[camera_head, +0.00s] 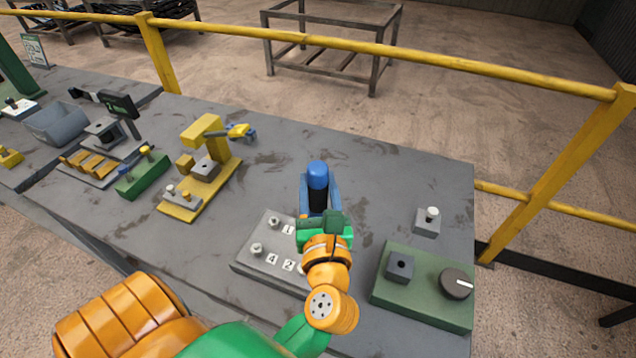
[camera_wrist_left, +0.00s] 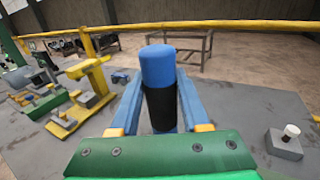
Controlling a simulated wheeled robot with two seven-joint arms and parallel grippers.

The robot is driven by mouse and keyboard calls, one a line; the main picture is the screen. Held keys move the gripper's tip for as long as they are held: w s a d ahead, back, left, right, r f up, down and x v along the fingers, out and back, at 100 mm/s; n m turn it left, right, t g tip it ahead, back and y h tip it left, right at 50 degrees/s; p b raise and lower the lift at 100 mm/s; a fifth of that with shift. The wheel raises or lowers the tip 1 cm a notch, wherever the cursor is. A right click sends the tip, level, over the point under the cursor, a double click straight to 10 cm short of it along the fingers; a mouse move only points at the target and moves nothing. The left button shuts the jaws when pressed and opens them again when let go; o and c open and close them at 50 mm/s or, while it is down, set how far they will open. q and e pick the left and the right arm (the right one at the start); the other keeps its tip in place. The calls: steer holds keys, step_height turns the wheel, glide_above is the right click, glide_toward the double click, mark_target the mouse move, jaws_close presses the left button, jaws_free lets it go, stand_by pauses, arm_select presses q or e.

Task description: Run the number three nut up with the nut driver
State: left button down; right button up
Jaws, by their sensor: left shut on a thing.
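The nut driver (camera_head: 318,177) has a blue cap and a black body. It stands about upright between the blue fingers of my left gripper (camera_head: 319,196), which is shut on it. The left wrist view shows the driver (camera_wrist_left: 158,66) between both fingers, its lower end hidden by the green gripper body. A grey plate (camera_head: 246,264) lies below and in front of the gripper, with nuts on studs beside white labels. Labels 1 (camera_head: 288,230), 4 and 2 show; the number three nut is hidden behind my left wrist. My right gripper is not in view.
A green box (camera_head: 425,312) with a grey block and a dark knob (camera_head: 457,284) stands right of my arm. A small grey block with a white knob (camera_head: 432,214) sits behind it. A yellow fixture (camera_head: 205,135) stands left. The bench behind the driver is clear.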

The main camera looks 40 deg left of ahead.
mark_target(318, 169)
arm_select(q)
steer(key=c, duration=1)
jaws_free()
jaws_close()
steer(key=shift+f+b, duration=1.2)
steer(key=shift+f, duration=0.05)
stand_by(0.6)
steer(key=shift+r, duration=0.1)
step_height(318, 169, up, 7)
steer(key=p, duration=0.6)
steer(key=shift+r+p, duration=0.15)
steer(key=shift+p, duration=0.2)
